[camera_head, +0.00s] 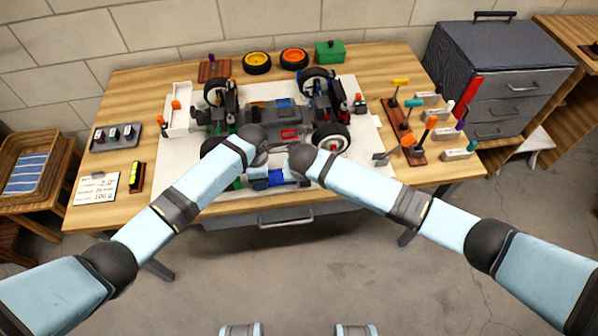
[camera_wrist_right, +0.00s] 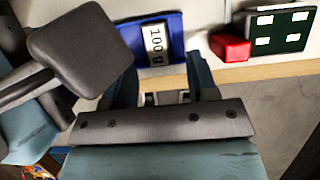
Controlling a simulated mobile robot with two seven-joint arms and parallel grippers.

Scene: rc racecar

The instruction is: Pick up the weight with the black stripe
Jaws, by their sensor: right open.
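A pale weight marked 100 g (camera_wrist_right: 155,45) lies in a blue tray (camera_wrist_right: 176,22) in the right wrist view. I cannot make out a black stripe on it. My right gripper (camera_wrist_right: 163,72) is open, with its fingers apart on either side of the tray's near edge, close to the weight and not closed on it. In the head view several small weights with dark marks sit in a grey tray (camera_head: 105,146) on the table's left. Both hands meet at the table's front middle, and the left fingers cannot be made out.
A partly built car (camera_head: 268,117) fills the table's middle. A red block (camera_wrist_right: 230,48) and a green board with white patches (camera_wrist_right: 279,30) lie right of the blue tray in the wrist view. A tool rack (camera_head: 412,150) stands at the right, and a white card (camera_head: 97,188) lies front left.

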